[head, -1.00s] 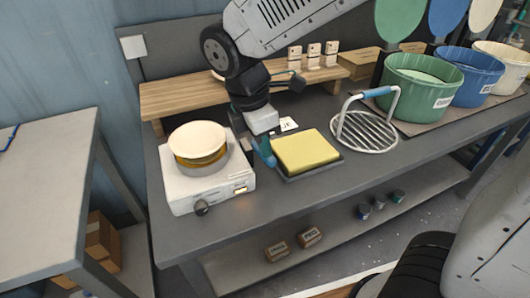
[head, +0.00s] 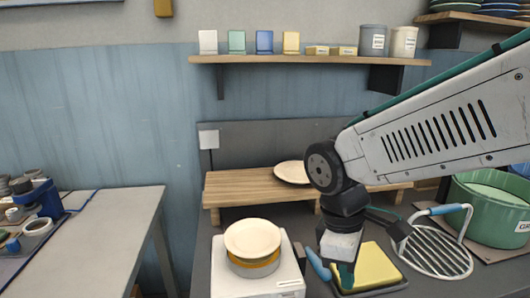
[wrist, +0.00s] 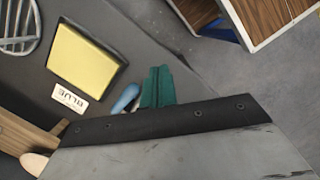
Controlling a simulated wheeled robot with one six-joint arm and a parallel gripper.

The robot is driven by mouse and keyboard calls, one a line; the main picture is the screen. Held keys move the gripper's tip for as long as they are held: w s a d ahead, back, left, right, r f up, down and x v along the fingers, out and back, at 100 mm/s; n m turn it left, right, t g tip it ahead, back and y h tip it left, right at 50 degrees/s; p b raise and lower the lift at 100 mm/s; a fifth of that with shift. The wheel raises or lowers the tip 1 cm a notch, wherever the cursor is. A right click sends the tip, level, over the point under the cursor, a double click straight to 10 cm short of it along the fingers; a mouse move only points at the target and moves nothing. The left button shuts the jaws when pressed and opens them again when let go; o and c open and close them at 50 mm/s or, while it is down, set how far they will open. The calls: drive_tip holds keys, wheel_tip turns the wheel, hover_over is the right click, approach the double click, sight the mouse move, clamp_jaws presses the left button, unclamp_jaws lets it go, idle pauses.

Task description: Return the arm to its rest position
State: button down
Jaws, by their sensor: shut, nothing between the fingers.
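My arm reaches in from the right in the head view. My gripper (head: 345,276) points down over the dark bench, between the white heater unit (head: 222,273) and the yellow pad (head: 378,268). Its teal fingers (wrist: 157,86) are together in the wrist view, with nothing between them. A blue handle-like piece (head: 318,264) is just left of the fingers; I cannot tell whether it touches them. A cream plate (head: 253,237) tops a yellow-rimmed round piece on the heater. Another cream plate (head: 291,172) is on the wooden riser (head: 240,190), partly behind my arm.
A wire rack (head: 440,258) with a blue-gripped handle and a green tub (head: 490,212) stand right of the pad. A wall shelf (head: 290,59) holds coloured blocks and canisters. A separate grey table (head: 115,222) is at left, with a gap before the bench.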

drive_tip(key=s+d+r+m+t+y, duration=0.2)
drive_tip(key=s+d+r+m, duration=0.3)
drive_tip(key=s+d+m, duration=0.5)
drive_tip(key=shift+d+m, duration=1)
drive_tip(key=shift+m, duration=0.1)
